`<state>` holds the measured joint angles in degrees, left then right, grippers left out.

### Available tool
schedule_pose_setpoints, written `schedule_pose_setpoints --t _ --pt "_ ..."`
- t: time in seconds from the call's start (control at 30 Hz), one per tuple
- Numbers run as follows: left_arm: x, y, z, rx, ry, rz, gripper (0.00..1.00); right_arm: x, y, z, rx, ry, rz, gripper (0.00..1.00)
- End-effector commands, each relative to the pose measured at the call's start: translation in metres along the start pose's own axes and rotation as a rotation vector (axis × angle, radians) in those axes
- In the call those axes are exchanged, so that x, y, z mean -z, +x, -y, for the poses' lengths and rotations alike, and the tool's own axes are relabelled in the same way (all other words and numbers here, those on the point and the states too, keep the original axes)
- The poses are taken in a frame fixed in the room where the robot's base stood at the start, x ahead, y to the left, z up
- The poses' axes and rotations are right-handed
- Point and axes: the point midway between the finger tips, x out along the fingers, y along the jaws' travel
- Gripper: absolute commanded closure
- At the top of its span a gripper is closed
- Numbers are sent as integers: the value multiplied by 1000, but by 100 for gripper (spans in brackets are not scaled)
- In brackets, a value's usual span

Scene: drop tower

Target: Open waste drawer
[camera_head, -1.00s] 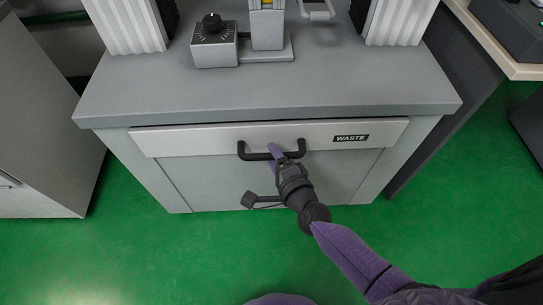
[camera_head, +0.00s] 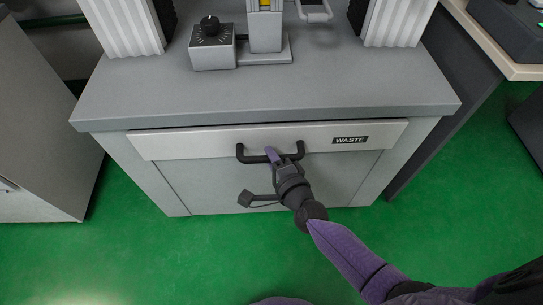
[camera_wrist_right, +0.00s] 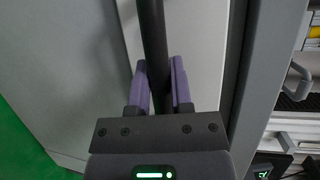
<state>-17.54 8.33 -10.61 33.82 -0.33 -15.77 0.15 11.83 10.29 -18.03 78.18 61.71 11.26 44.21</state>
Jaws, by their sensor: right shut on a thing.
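The waste drawer (camera_head: 200,143) is a light front panel with a black WASTE label (camera_head: 350,140), under the grey bench top. Its black bar handle (camera_head: 241,154) shows in the head view. My right gripper (camera_head: 273,157) is at the middle of this handle. In the right wrist view, the purple fingers (camera_wrist_right: 162,85) sit on either side of the black bar (camera_wrist_right: 152,30) and are shut on it. The drawer front looks about flush with the cabinet, with a dark gap along its top edge. My left gripper is out of view.
On the bench top (camera_head: 140,100) stand a box with a black knob (camera_head: 211,45), a grey column device (camera_head: 265,35) and white ribbed blocks (camera_head: 125,25). The green floor (camera_head: 150,255) in front of the cabinet is clear. A grey cabinet (camera_head: 40,130) stands at left.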

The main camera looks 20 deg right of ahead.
Motion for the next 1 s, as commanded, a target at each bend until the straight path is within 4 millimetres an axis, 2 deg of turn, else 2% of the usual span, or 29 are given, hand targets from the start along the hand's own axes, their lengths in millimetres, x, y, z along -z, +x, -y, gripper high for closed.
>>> schedule_pose_setpoints --t 0.43,1.0 --pt "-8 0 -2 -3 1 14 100 0 0 0 -1 0 0 100" --pt "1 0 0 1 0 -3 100 0 0 -1 -2 0 0 100"
